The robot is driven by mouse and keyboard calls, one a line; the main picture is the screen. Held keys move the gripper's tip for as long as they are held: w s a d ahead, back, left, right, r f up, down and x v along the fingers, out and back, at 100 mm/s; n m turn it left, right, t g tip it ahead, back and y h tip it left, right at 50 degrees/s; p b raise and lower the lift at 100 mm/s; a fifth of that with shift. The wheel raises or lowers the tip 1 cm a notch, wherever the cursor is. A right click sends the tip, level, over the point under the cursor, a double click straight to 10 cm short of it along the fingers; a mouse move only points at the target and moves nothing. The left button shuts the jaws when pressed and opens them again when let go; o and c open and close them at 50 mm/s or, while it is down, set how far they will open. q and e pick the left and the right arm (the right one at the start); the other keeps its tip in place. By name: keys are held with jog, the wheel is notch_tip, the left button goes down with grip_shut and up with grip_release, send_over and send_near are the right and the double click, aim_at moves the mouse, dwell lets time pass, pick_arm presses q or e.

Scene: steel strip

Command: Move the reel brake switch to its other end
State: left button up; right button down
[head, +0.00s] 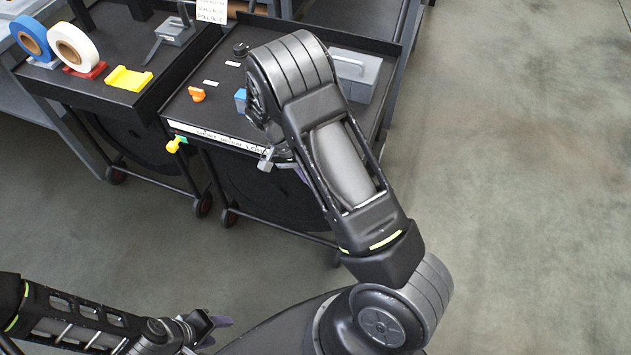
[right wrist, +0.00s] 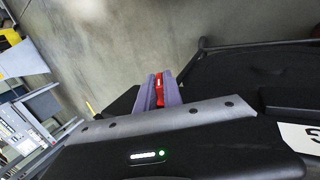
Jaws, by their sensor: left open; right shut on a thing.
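In the right wrist view, the two purple-grey fingers of my right gripper (right wrist: 158,95) are shut on a small red piece (right wrist: 159,88), which appears to be the reel brake switch. The fingers hide most of it, so I cannot tell which end it is at. In the head view, my right arm covers the front edge of the right cart (head: 215,139); the right fingers are mostly hidden there and the red piece does not show. My left gripper (head: 212,328) is open and empty, low over the floor and away from the carts.
The cart top holds an orange knob (head: 197,94), a blue block (head: 240,101) and a grey box (head: 354,72). A yellow knob (head: 173,146) sticks out at its front left corner. The left cart carries a white tape roll (head: 74,47) and a yellow holder (head: 129,79). Floor at right is clear.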

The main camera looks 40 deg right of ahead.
jog(key=shift+f+g+h+b, duration=0.15)
jog(key=shift+g+h+b, duration=0.25)
jog(key=shift+g, duration=0.2)
jog(key=shift+a, duration=0.1)
jog(key=c, duration=1.5)
grip_release()
jog(key=shift+w, duration=0.1)
jog(key=b+v, duration=0.1)
jog(key=v, duration=0.6)
jog(key=shift+w+a+r, duration=0.15)
jog(key=shift+r, duration=0.2)
